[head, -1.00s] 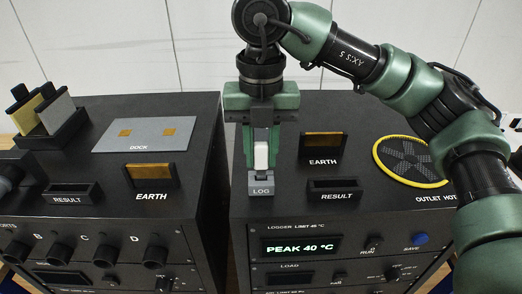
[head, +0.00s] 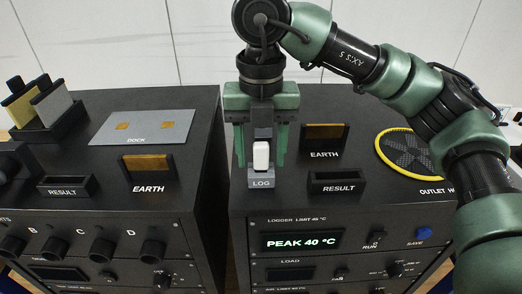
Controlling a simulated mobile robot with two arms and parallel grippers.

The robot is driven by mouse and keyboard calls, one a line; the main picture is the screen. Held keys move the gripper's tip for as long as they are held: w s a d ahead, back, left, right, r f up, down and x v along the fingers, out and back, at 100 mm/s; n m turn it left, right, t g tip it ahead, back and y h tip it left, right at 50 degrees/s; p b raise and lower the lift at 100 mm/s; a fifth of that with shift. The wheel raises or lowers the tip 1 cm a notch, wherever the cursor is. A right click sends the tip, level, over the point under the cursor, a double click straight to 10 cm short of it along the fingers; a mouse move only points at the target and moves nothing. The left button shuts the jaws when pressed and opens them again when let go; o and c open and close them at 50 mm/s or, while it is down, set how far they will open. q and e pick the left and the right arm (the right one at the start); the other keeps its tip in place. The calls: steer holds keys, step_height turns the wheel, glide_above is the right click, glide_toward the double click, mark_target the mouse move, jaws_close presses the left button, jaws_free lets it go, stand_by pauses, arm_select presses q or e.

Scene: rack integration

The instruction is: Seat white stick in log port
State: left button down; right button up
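The white stick (head: 261,155) stands upright at the log port (head: 262,181), a grey block labelled LOG on top of the right rack. Its lower end meets the block; how deep it sits is hard to tell. My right gripper (head: 261,160) points down above the port, its green fingers spread wide on either side of the stick with gaps between them and it. The gripper is open and empty. My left gripper is not clearly visible; only a dark part of my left arm shows at the left edge.
The right rack (head: 349,213) carries an EARTH slot (head: 324,137), a RESULT tray (head: 337,182) and a yellow-ringed hot outlet (head: 411,152). Its display reads PEAK 40 °C. The left rack (head: 95,187) holds a dock plate (head: 145,128) and a holder with upright cards. A gap separates the racks.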

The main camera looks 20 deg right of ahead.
step_height(320, 180, up, 8)
steer(key=shift+f+b, duration=0.1)
steer(key=shift+b, duration=0.25)
stand_by(0.4)
